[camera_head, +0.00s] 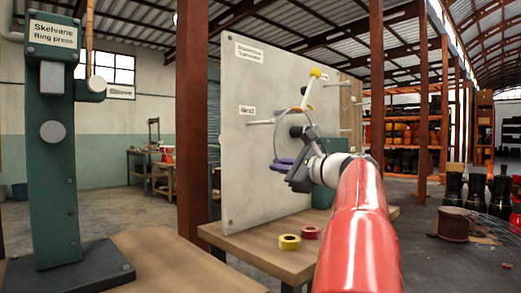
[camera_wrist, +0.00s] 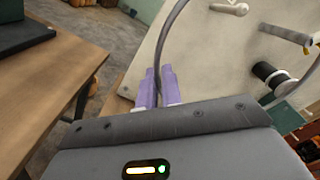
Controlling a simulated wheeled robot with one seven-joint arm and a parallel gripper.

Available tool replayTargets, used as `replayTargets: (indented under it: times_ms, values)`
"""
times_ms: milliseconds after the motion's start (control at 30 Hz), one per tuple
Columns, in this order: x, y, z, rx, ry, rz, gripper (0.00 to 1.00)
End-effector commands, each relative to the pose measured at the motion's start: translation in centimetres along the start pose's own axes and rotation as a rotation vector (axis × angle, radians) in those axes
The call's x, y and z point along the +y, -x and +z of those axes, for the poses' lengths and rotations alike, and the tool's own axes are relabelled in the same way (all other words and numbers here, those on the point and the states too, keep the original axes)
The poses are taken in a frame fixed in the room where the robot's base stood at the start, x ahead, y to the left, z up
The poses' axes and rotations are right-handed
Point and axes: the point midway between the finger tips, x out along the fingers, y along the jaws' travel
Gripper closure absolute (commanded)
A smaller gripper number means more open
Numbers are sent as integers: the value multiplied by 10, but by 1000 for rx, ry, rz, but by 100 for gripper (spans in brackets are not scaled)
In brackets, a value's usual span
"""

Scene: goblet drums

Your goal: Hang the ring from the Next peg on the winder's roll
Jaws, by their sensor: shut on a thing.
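The ring is a thin grey hoop (camera_head: 276,140), held upright in front of the pale board. My gripper (camera_head: 283,164) has purple fingertips shut on its lower edge; the wrist view shows the ring's band (camera_wrist: 158,72) between the fingertips (camera_wrist: 157,88). The peg beside the "Next" label (camera_head: 247,110) is a pale rod (camera_head: 259,122) left of the ring. A black roll (camera_wrist: 268,74) with a pale end shows in the wrist view, inside the hoop's outline. Whether the ring is around any peg or the roll I cannot tell. My wrist hides part of this area.
A yellow-tipped arm (camera_head: 316,73) stands out at the board (camera_head: 245,75). Yellow tape (camera_head: 290,242) and red tape (camera_head: 310,232) lie on the bench (camera_head: 255,255). A green ring press (camera_head: 50,150) stands at left. Black drums (camera_head: 475,190) stand at right.

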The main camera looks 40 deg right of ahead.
Motion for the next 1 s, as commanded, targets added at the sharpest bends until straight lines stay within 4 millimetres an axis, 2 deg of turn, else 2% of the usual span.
replayTargets:
  times_ms: [567,1000]
  values:
    - [-40,43,39,1,1,-2,100]
    - [-42,49,42,0,1,-1,100]
